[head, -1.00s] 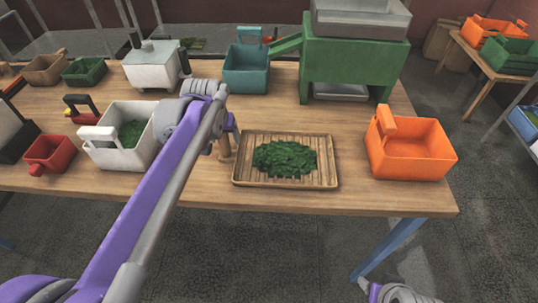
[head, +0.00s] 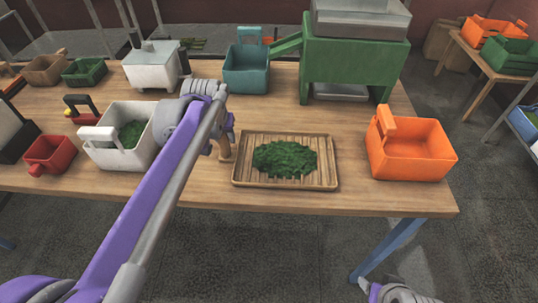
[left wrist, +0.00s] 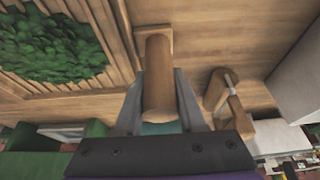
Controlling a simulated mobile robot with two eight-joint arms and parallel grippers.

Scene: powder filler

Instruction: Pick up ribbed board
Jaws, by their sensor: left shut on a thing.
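A shallow wooden tray with a ribbed floor (head: 243,172) lies on the table, with a heap of green leaves (head: 285,158) on it. Its ribs also show at the upper left of the left wrist view (left wrist: 112,45). My left gripper (left wrist: 160,95) is just left of the tray and is shut on a round wooden handle (left wrist: 158,75). At its far end the handle meets a small flat wooden piece. I cannot tell whether that piece belongs to the ribbed board. In the head view the wooden handle (head: 225,152) is mostly hidden by my wrist.
A white bin with leaves (head: 100,150) stands left of my gripper. An orange bin (head: 410,165) is right of the tray. A green machine (head: 350,70) and a teal bin (head: 245,72) stand behind. Another wooden tool (left wrist: 215,90) lies close to the gripper.

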